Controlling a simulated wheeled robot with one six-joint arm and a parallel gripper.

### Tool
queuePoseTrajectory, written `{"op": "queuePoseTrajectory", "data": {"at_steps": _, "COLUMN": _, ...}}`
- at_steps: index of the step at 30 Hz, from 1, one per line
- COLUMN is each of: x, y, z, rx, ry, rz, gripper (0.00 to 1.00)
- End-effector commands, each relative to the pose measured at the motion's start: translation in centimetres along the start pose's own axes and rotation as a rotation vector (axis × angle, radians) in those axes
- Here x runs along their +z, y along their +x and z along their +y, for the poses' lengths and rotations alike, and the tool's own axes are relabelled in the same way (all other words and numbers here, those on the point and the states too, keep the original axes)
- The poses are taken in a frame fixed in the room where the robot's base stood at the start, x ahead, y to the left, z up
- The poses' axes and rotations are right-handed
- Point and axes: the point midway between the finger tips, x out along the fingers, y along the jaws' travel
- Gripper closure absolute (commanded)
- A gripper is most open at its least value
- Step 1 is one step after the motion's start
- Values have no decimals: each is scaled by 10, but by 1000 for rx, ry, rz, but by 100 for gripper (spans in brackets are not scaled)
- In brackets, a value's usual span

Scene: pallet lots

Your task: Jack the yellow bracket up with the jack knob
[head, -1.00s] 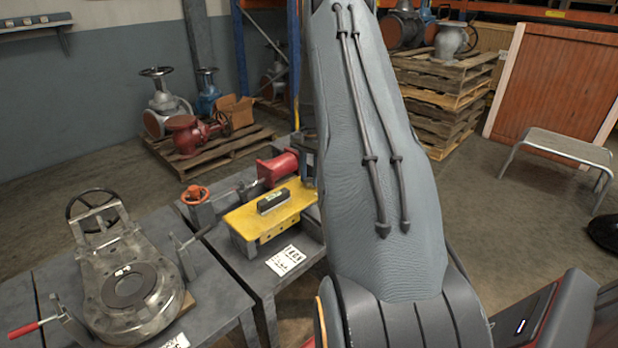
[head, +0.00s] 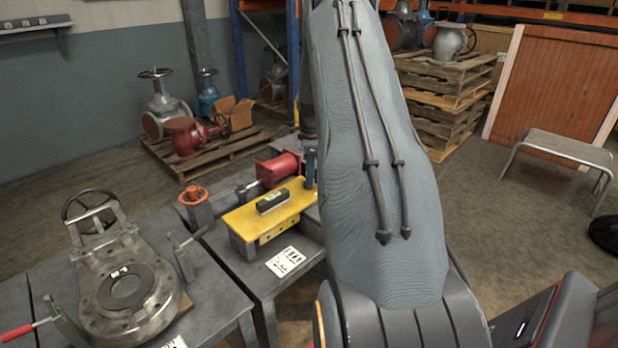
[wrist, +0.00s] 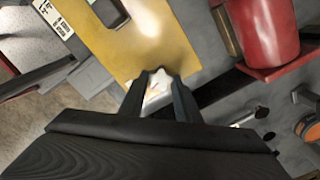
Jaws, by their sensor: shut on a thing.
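The yellow bracket (head: 246,222) lies flat-topped on the grey bench in the head view, with a black spirit level (head: 272,202) on it. The bracket (wrist: 135,40) fills the upper middle of the wrist view. My gripper (wrist: 163,78) is at the bracket's edge, shut on a small pale, lobed thing (wrist: 158,88) that I take for the jack knob. The fingers hide most of it. In the head view my arm covers the bracket's right side, and only a bit of my gripper (head: 310,167) shows at its far right corner.
A flanged valve body (head: 125,290) lies on the nearer bench. A labelled white sheet (head: 286,262) lies before the bracket. Open floor lies at right, by a metal stool (head: 560,147).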

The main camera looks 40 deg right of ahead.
Motion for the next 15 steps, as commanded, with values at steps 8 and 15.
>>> {"op": "queuePoseTrajectory", "data": {"at_steps": 8, "x": -1, "y": 0, "z": -1, "rx": -6, "ry": 260, "rz": 0, "gripper": 93}}
{"op": "queuePoseTrajectory", "data": {"at_steps": 15, "x": -1, "y": 0, "z": 0, "rx": -9, "ry": 489, "rz": 0, "gripper": 93}}
